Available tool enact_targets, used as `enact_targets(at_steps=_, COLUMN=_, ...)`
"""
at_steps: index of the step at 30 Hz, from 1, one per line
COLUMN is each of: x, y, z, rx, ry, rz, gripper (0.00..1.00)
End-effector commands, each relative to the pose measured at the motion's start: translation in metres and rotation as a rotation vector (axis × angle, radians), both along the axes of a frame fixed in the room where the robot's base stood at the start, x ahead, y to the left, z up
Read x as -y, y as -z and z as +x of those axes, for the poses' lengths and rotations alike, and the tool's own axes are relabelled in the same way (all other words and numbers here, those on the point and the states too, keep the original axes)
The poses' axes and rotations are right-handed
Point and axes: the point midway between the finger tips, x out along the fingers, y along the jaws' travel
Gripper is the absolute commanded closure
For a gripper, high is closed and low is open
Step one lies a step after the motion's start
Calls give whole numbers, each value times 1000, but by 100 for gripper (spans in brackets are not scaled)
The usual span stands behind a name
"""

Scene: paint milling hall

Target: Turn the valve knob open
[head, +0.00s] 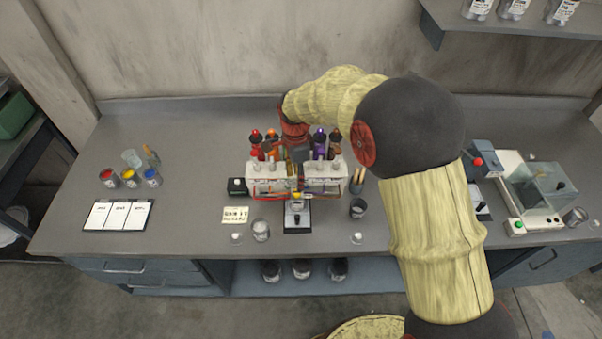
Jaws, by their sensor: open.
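A paint dispenser (325,177) stands at the middle of the bench, with white front blocks and red, orange, purple and brown canisters behind them. My arm reaches in from the lower right and bends over the dispenser. My gripper (298,157) points down at the dispenser's middle, between the orange and purple canisters, and is open. I cannot make out the valve knob; it may be too small or hidden behind my gripper. Whether the fingers touch anything is not clear. A small stand (298,216) with a cup on it sits below the dispenser's front.
Paint pots (130,178) and white cards (118,215) lie at the left. A note (235,215), a glass jar (260,231) and a dark cup (357,208) stand near the dispenser. A clear-boxed balance (540,190) is at the right. A shelf (520,28) hangs upper right.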

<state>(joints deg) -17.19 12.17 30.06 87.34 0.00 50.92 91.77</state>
Motion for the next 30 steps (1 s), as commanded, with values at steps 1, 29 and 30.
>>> enact_targets(at_steps=1, x=-1, y=-3, z=3, rx=7, ry=65, rz=1, gripper=60)
enact_targets(at_steps=29, x=-1, y=72, z=3, rx=7, ry=304, rz=-1, gripper=60)
enact_targets(at_steps=30, x=-1, y=74, z=3, rx=8, ry=304, rz=0, gripper=60)
